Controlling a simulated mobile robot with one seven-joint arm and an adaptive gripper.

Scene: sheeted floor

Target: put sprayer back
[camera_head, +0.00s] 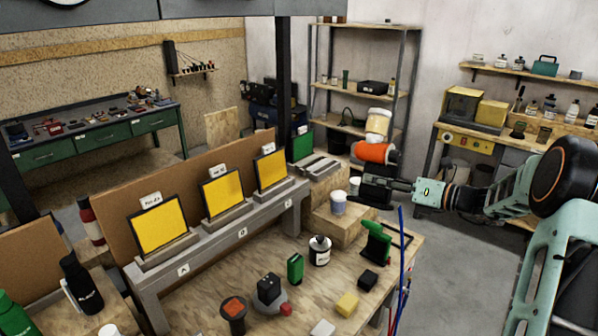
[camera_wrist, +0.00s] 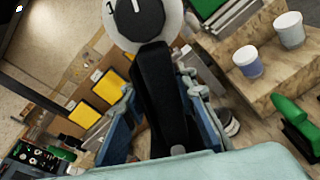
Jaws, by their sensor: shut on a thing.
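My gripper (camera_head: 385,187) is shut on the black handle of the sprayer, which has an orange body (camera_head: 374,153) and a cream-white cup (camera_head: 378,124) on top. In the wrist view the black handle (camera_wrist: 157,90) runs between the two blue fingers of my gripper (camera_wrist: 160,120), and a white-ringed black dial (camera_wrist: 138,17) shows at its end. The sprayer is held up in the air, above and beyond the workbench's (camera_head: 330,290) right rear. My fingertips are partly hidden in the head view.
Yellow panels (camera_head: 222,194) stand on a grey raised shelf (camera_head: 235,232) marked with letters. A wooden block (camera_head: 340,228) bears white cups. A metal rack (camera_head: 358,86) is behind; open floor (camera_head: 450,265) lies right.

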